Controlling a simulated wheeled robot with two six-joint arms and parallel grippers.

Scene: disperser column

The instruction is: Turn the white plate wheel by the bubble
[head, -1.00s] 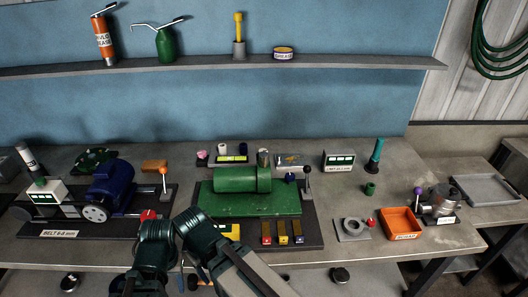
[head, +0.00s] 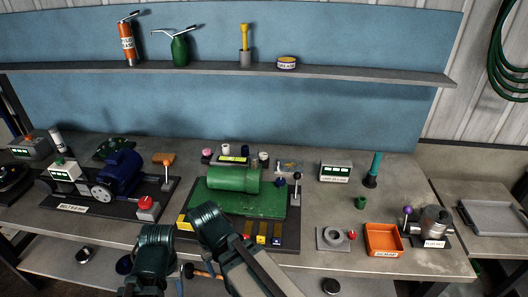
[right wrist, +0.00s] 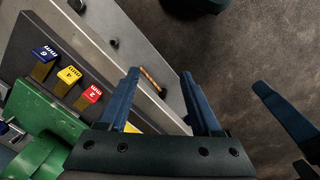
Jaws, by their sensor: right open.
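No wheel beside a bubble can be made out for sure. A pale disc wheel (head: 101,193) sits on the belt rig at the left of the bench, beside a blue motor (head: 122,168). My right gripper (right wrist: 160,100) is open and empty in the right wrist view, its two blue fingers well apart above the bench's front edge. Blue fingers of my left gripper (right wrist: 290,135) show at the right of that view, and their gap is not clear. In the head view my arms are low in the middle, and their fingertips are hidden or too dark to tell.
A green cylinder rig (head: 233,180) stands mid-bench, with blue, yellow and red tabs (right wrist: 70,75) near my right gripper. An orange tray (head: 384,239) and a grey fixture (head: 435,222) stand right. A dark device (head: 12,178) is at the far left. A lower shelf runs below.

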